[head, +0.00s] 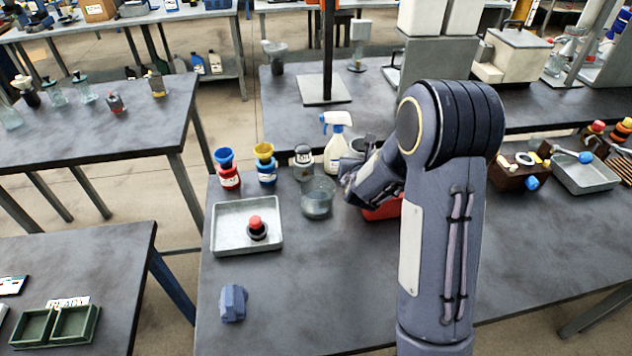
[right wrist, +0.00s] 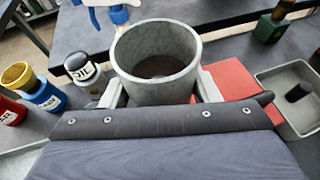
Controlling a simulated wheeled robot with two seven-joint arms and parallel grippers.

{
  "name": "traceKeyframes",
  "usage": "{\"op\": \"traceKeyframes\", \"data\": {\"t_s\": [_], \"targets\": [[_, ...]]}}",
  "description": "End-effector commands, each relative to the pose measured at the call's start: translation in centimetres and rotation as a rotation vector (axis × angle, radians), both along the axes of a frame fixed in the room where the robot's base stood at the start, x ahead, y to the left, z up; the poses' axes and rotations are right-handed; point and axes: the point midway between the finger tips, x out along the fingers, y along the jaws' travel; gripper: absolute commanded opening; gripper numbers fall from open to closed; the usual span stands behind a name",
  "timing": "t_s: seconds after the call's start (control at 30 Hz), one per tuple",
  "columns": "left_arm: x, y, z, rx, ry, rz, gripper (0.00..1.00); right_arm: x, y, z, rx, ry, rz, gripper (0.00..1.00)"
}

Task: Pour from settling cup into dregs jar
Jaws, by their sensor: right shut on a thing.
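A grey see-through cup (head: 317,200) stands upright at the left of my right gripper (head: 347,186). In the right wrist view my right gripper (right wrist: 160,88) is shut on this cup (right wrist: 157,62), one finger at each side; its bottom looks dark. I cannot tell whether it touches the table. A red jar (head: 229,180) with a blue top and a blue jar (head: 266,175) with a yellow top stand beyond it to the left. They also show in the right wrist view, red (right wrist: 10,110) and blue (right wrist: 46,97); their labels are only partly readable. My left gripper is out of view.
A metal tray (head: 220,240) holds a red-topped item at left. A red object (head: 383,210) lies right of the cup. A blue-grey block (head: 233,303) sits near the front.

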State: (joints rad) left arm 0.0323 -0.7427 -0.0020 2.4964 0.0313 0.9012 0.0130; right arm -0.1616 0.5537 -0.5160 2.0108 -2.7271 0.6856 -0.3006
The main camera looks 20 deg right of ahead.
Motion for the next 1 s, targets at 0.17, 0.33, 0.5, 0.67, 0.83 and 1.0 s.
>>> {"op": "traceKeyframes", "data": {"t_s": [0.17,0.33,0.5,0.67,0.83,1.0], "targets": [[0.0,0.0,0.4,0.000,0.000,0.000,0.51,-0.3,-1.0,-0.3,-0.002,-0.001,0.019,0.24],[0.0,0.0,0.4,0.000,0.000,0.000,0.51,-0.3,-1.2,-0.4,-0.002,-0.003,0.026,0.24],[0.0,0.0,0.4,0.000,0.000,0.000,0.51,-0.3,-1.2,-0.4,-0.002,-0.003,0.026,0.24],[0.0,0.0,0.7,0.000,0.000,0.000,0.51,-0.3,-1.1,-0.5,-0.016,0.004,0.027,0.24],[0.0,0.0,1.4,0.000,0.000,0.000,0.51,-0.1,-0.7,-1.1,-0.062,0.024,0.030,0.24],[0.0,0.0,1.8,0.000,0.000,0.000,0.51,0.0,-0.2,-2.4,-0.139,0.057,0.031,0.24]]}}
